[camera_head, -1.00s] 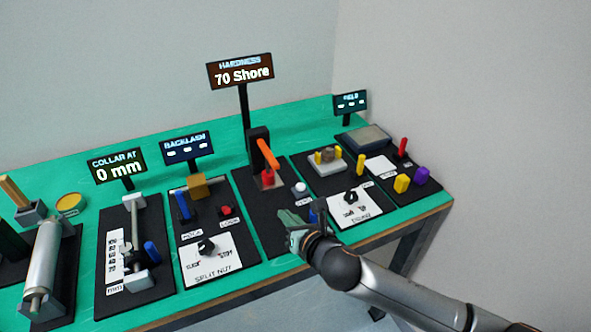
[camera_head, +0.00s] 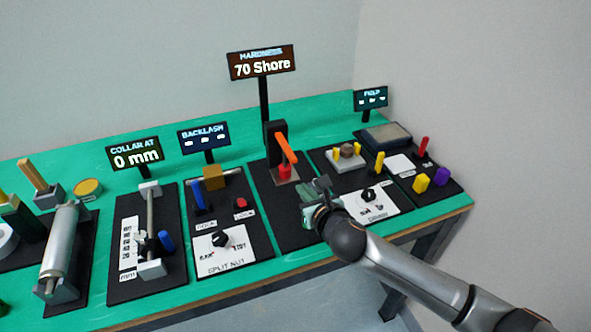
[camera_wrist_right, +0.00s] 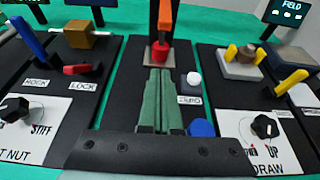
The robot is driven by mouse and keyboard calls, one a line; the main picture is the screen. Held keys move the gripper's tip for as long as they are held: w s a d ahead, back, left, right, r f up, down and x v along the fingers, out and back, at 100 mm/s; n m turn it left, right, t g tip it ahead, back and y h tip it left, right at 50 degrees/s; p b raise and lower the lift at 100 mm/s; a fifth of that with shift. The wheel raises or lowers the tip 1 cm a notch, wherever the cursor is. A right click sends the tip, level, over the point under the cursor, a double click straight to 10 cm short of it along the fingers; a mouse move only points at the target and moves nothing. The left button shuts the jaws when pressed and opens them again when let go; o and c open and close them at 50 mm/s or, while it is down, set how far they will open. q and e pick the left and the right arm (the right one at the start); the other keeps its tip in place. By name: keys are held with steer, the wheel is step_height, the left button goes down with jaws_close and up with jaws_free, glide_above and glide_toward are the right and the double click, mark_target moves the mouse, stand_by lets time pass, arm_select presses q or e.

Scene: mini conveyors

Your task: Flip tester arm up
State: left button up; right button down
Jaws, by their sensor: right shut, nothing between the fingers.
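The hardness tester has a black post (camera_head: 270,135) with an orange arm (camera_head: 286,148) that slopes down and forward from it. The arm also shows in the wrist view (camera_wrist_right: 166,18). Its low end is over a red piece (camera_head: 284,171) on a small metal plate; whether they touch is unclear. My right gripper (camera_head: 309,193) is over the tester's black board, in front of the arm. In the wrist view its green fingers (camera_wrist_right: 159,75) are together and empty, pointing at the red piece (camera_wrist_right: 160,52). My left gripper is not in view.
The hardness display (camera_head: 262,63) reads 70 Shore. A white button (camera_wrist_right: 194,79) and a blue part (camera_wrist_right: 202,128) are right of my fingers. A split-nut board (camera_head: 232,245) lies left, and a draw board (camera_head: 370,200) lies right.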

steer(key=b+x, duration=0.1)
steer(key=x, duration=0.5)
steer(key=shift+w+a, duration=0.1)
steer(key=shift+w, duration=0.05)
step_height(320, 180, up, 3)
steer(key=shift+f+p, duration=0.1)
steer(key=shift+p, duration=0.5)
steer(key=shift+r, duration=0.6)
steer(key=shift+w+r, duration=0.1)
